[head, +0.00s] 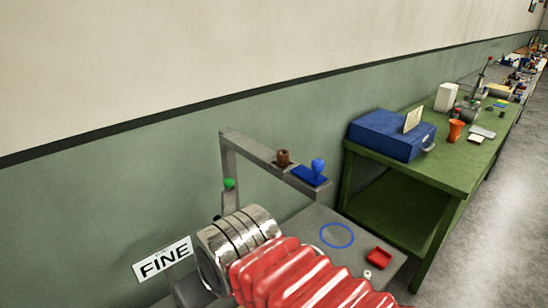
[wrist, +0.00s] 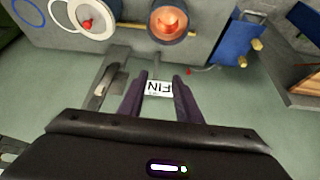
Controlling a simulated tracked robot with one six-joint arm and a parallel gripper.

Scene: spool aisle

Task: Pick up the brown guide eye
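The brown guide eye (head: 283,157) sits on the flat grey bracket arm (head: 257,158) in the head view. A blue eye-shaped piece (head: 318,167) stands beside it, to the right, on a blue pad (head: 310,179). My gripper (wrist: 160,76) shows in the wrist view as two dark purple fingers set apart, with nothing between them, so it is open. In the head view its fingers are hidden. A copper-coloured round piece (wrist: 168,22) with a red middle lies beyond the fingertips in the wrist view; I cannot tell whether it is the guide eye.
A grey table holds a blue ring (head: 337,236) and a red tray (head: 379,257). A green knob (head: 229,183) is on the bracket's post. A green bench (head: 455,170) with a blue toolbox (head: 385,136) stands to the right. A FINE sign (head: 163,260) is at lower left.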

